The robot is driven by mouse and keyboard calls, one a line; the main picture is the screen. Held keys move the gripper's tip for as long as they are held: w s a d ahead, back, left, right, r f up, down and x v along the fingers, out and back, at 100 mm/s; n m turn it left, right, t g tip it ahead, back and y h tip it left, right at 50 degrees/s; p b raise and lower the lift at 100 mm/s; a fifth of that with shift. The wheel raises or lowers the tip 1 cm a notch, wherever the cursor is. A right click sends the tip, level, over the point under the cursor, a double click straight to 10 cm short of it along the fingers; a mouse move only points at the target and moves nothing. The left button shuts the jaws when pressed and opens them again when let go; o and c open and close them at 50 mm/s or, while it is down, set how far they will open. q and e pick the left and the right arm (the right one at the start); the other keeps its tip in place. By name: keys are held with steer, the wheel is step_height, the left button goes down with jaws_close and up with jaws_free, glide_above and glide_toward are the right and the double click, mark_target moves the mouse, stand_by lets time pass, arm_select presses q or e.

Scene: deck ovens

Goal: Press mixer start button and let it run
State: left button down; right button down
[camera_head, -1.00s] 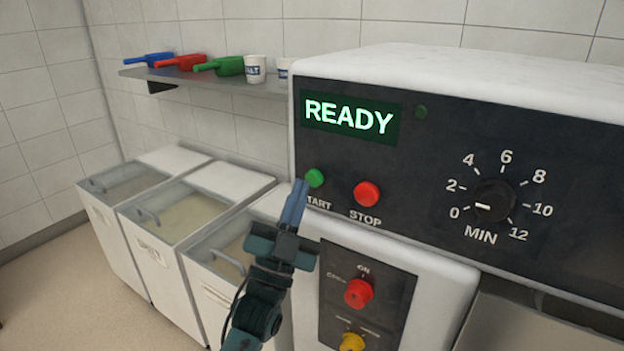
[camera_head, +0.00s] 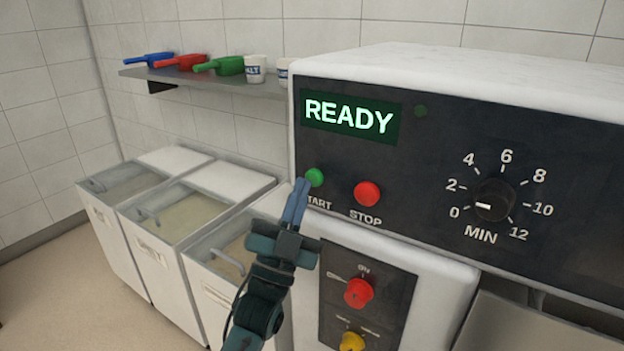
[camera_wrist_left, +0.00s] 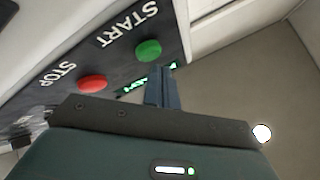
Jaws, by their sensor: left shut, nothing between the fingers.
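The mixer's control panel (camera_head: 420,150) is dark, and its display (camera_head: 348,117) reads READY in green. The green START button (camera_head: 315,177) is at the panel's lower left, and the red STOP button (camera_head: 367,193) is to its right. My left gripper (camera_head: 300,183) is shut and empty, its fingertips just below and in front of the START button. In the left wrist view the fingers (camera_wrist_left: 160,85) point toward the green button (camera_wrist_left: 148,50), with the red one (camera_wrist_left: 92,84) to the left. I cannot tell whether the tips touch the button. My right gripper is not in view.
A timer dial (camera_head: 493,203) marked MIN points near 0. A lower panel has a red knob (camera_head: 358,292) and a yellow knob (camera_head: 351,342). Lidded bins (camera_head: 150,250) stand at the left, under a shelf (camera_head: 200,79) with coloured scoops and white cups.

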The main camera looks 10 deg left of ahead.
arm_select(q)
steer(key=shift+w+d, duration=0.1)
steer(key=shift+w, duration=0.15)
steer(key=shift+w+d, duration=0.15)
steer(key=shift+w, duration=0.3)
stand_by(0.6)
steer(key=shift+s, duration=0.15)
steer(key=shift+s+a, duration=0.3)
steer(key=shift+s, duration=0.4)
steer(key=s, duration=0.1)
steer(key=s+a+p, duration=0.1)
steer(key=s, duration=0.1)
steer(key=s+p, duration=0.1)
steer(key=shift+s+a, duration=0.35)
stand_by(0.4)
